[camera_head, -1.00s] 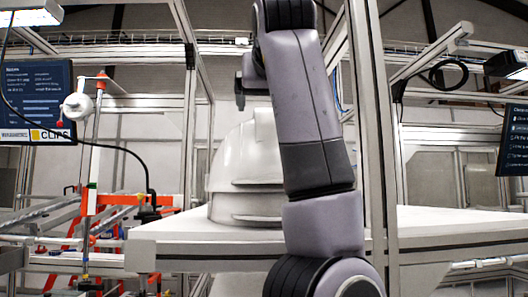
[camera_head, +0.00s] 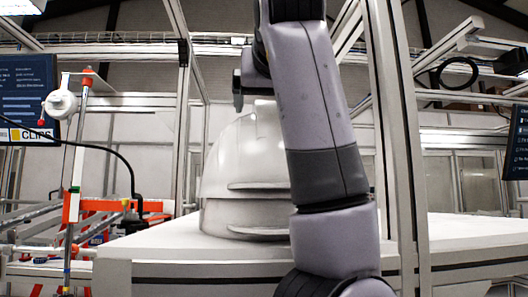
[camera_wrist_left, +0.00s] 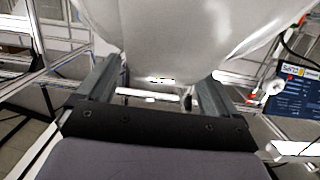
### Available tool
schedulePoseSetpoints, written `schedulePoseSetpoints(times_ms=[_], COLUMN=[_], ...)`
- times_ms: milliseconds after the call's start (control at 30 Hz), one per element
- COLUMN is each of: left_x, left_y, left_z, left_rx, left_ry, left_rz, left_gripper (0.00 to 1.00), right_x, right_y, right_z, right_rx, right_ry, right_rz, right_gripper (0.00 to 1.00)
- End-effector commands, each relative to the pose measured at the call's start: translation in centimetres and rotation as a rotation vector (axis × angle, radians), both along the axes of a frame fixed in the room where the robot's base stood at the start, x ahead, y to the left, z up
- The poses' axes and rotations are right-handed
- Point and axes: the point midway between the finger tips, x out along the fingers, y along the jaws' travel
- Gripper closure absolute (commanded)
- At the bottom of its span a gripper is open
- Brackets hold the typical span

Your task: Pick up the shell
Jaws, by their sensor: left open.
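The shell (camera_head: 238,170) is a white, dome-shaped helmet shell with a ridged lower rim. It sits on the white table (camera_head: 180,243) in the head view, its right side hidden behind my left arm. My left gripper (camera_head: 239,90) is at the top of the shell and mostly hidden by its own arm. In the left wrist view, the gripper (camera_wrist_left: 155,88) is open, with its two fingers apart. The shell's pale surface (camera_wrist_left: 160,40) fills the upper middle there, just beyond and partly between the fingers. I cannot tell whether they touch it. My right gripper is not in view.
A metal frame post (camera_head: 398,150) stands just right of my arm. A screen (camera_head: 28,98) hangs at the left, and another screen (camera_head: 517,145) at the right edge. An orange and metal rack (camera_head: 85,210) stands left of the table. The table's right part is bare.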

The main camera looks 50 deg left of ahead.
Motion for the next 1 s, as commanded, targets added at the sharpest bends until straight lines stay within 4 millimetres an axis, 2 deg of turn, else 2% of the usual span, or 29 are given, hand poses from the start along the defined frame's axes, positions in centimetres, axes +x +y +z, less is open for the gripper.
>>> schedulePoseSetpoints(times_ms=[400, 567, 600, 700, 1000], left_x=[-0.15, -0.16, -0.15, -0.12, -0.12], left_y=[-0.34, -0.32, -0.31, -0.29, -0.23], left_z=[-0.09, -0.1, -0.12, -0.19, -0.2], left_rx=[0.0, -0.001, -0.002, -0.003, -0.005], left_ry=[0.0, 0.001, 0.001, 0.002, 0.003], left_rz=[0.0, 0.0, 0.0, 0.0, 0.0], left_gripper=[0.06, 0.58, 0.71, 1.0, 1.0], right_x=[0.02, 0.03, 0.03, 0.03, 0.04], right_y=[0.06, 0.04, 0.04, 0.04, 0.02], right_z=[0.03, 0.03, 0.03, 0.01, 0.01], right_rx=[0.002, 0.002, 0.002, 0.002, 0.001], right_ry=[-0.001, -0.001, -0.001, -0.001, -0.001], right_rz=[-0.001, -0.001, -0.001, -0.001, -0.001], right_gripper=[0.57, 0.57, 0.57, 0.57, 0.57])
